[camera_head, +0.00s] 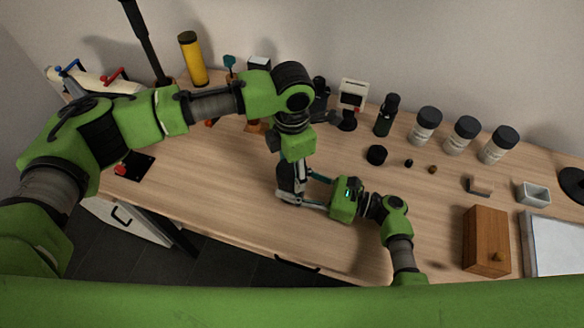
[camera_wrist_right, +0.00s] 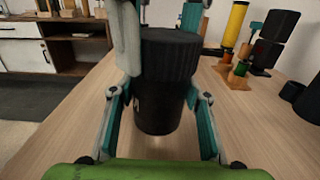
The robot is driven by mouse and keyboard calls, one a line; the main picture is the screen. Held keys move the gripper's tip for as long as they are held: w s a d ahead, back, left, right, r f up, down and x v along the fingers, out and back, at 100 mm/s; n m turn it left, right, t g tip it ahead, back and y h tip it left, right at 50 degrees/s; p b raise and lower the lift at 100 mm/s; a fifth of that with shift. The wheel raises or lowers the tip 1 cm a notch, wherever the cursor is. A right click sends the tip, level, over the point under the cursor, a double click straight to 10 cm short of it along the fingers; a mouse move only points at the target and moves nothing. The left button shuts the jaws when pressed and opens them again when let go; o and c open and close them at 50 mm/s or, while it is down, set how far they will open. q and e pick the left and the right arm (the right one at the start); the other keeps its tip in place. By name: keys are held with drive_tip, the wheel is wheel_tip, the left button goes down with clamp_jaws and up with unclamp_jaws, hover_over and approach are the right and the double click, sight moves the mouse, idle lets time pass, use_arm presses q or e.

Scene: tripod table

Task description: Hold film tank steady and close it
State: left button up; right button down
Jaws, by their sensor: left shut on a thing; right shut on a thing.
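The film tank (camera_wrist_right: 158,105) is a black cylinder standing upright on the table, seen in the right wrist view. Its wider ribbed black lid (camera_wrist_right: 170,55) sits on top; I cannot tell how tightly it is seated. My right gripper (camera_head: 303,189) reaches in from the right, low, and is shut around the tank body; its fingers (camera_wrist_right: 160,115) flank the tank in the wrist view. My left gripper (camera_head: 291,178) points down from above and is shut on the lid, its fingers (camera_wrist_right: 160,30) on either side. In the head view the grippers mostly hide the tank.
Several dark-capped bottles (camera_head: 462,136) stand at the back right, near a small black cap (camera_head: 376,155). A wooden box (camera_head: 486,241) and white tray (camera_head: 558,245) are at the right. A yellow cylinder (camera_head: 193,58) stands at the back left. The left tabletop is mostly clear.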

use_arm(q)
drive_tip(key=o, duration=1)
drive_tip(key=shift+r, duration=0.1)
drive_tip(key=shift+r, duration=2.2)
drive_tip(key=shift+c, duration=0.2)
